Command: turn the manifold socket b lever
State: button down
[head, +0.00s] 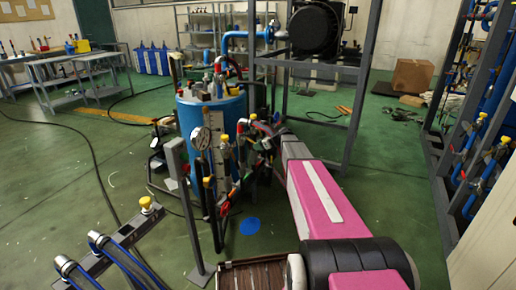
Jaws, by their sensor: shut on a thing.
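The manifold (222,165) stands upright in front of a blue tank (199,118). It carries several small valves with yellow, red and green parts, and a round gauge (201,138) on its left. My pink and grey arm reaches in from the lower right. My gripper (258,133) is at the upper right side of the manifold, among the fittings and small levers. It is shut on a small lever there; the fingertips and that lever are too small and crowded to make out clearly. Which lever is socket b cannot be read.
A dark metal frame with a black motor (314,30) stands behind my arm. A pipe rack (478,140) is at the right. Blue hoses (100,262) and a yellow-capped fitting (146,204) are at the lower left. A black cable crosses the open green floor at left.

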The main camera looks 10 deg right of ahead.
jog(key=shift+d+r+g+h, duration=0.15)
jog(key=shift+r+g+h, duration=0.55)
jog(key=shift+r+h, duration=0.3)
jog(key=shift+r+g+h, duration=1)
jog(key=shift+r+h, duration=0.1)
jog(key=shift+h, duration=0.3)
jog(key=c, duration=1)
grip_release()
jog(key=shift+o, duration=0.2)
jog(key=v, duration=1)
jog(key=shift+s+r, duration=0.15)
jog(key=shift+r, duration=0.2)
jog(key=shift+d, duration=0.1)
